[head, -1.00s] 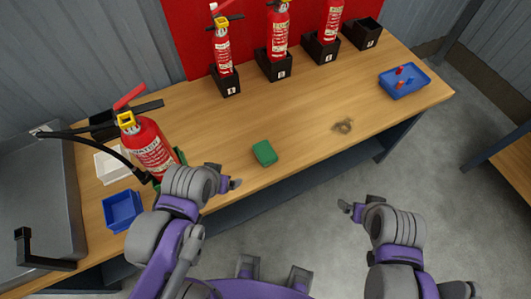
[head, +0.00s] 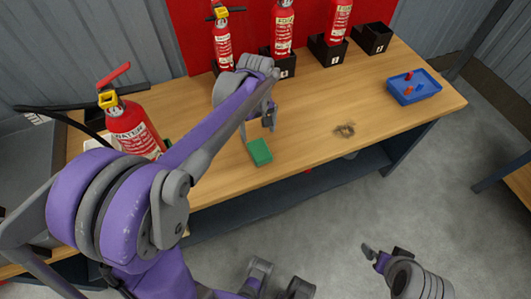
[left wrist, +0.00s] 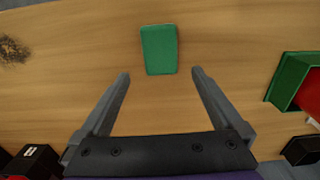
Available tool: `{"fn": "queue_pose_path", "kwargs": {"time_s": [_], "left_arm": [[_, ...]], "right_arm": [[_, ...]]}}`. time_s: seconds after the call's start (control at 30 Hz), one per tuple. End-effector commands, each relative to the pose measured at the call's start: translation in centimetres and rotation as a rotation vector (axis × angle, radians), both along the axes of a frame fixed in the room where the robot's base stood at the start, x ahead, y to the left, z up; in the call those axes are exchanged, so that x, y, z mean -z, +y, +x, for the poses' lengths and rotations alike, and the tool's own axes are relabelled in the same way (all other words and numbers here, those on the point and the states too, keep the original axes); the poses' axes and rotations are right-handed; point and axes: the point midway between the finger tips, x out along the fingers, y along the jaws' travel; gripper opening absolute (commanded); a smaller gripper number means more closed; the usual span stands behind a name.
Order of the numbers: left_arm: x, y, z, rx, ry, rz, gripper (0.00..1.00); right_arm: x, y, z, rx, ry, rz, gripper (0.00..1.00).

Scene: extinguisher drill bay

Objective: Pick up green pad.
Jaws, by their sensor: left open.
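The green pad (head: 260,152) lies flat on the wooden table near its front edge in the head view. In the left wrist view the pad (left wrist: 159,49) sits ahead of the fingertips, centred between them. My left gripper (head: 257,130) reaches over the table just behind the pad in the head view. In the left wrist view its two fingers (left wrist: 160,73) are spread apart with nothing between them. My right gripper (head: 383,254) is low over the floor at the right, away from the table; its jaw opening is too small to tell.
A large red extinguisher (head: 132,125) stands on the left of the table, partly behind my left arm. Several extinguishers stand in black holders along the back. A blue tray (head: 414,91) with red bits is at the right. A dark smudge (head: 345,130) marks the otherwise clear middle.

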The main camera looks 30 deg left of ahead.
Motion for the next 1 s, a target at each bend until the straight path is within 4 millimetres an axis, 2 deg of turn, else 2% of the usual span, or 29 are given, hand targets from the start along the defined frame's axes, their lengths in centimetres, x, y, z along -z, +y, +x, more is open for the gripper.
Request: {"fn": "queue_pose_path", "kwargs": {"time_s": [0.13, 0.37, 0.7, 1.0], "left_arm": [[2.6, -0.1, 0.0, 0.002, -0.001, 0.000, 1.00], [4.4, -0.2, -0.1, 0.003, -0.001, 0.000, 1.00], [8.9, -0.7, -0.4, 0.003, -0.003, 0.000, 1.00], [9.3, -0.6, -0.5, 0.003, -0.003, 0.000, 0.98]], "right_arm": [[0.4, 0.0, -0.1, 0.000, 0.001, 0.000, 1.00], [0.6, 0.0, -0.1, 0.000, 0.002, 0.000, 1.00], [1.2, 0.0, -0.1, 0.000, 0.004, 0.000, 1.00], [1.1, 0.0, -0.1, 0.000, 0.004, 0.000, 1.00]]}}
